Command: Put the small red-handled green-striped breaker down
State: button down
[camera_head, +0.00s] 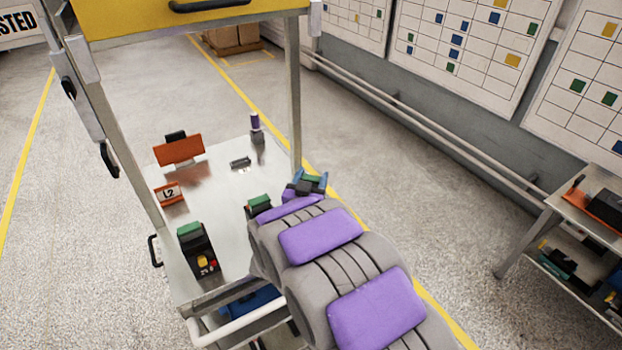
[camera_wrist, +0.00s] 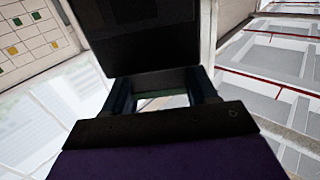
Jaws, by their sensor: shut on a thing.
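My gripper (camera_head: 308,184) is shut on a dark breaker, at the far end of my purple and grey arm. In the head view a green patch of the breaker (camera_head: 312,179) shows between the blue-green fingers, by the right edge of the cart top. In the wrist view the breaker (camera_wrist: 150,45) is a large black block beyond the two fingers (camera_wrist: 164,92). Its red handle is not visible. I cannot tell whether it touches the surface below.
The metal cart top (camera_head: 222,180) holds a green-topped black box (camera_head: 197,250) with yellow and red buttons, an orange L2 sign (camera_head: 170,194), an orange plate (camera_head: 180,150), and a purple-topped post (camera_head: 256,128). Another green-topped block (camera_head: 260,204) sits beside my arm. Cart posts rise around it.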

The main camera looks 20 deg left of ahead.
jog(key=shift+c, duration=1.6)
grip_release()
jog(key=shift+s, duration=0.1)
jog(key=s+d+p, duration=0.1)
jog(key=s, duration=1)
jog(key=shift+s, duration=0.4)
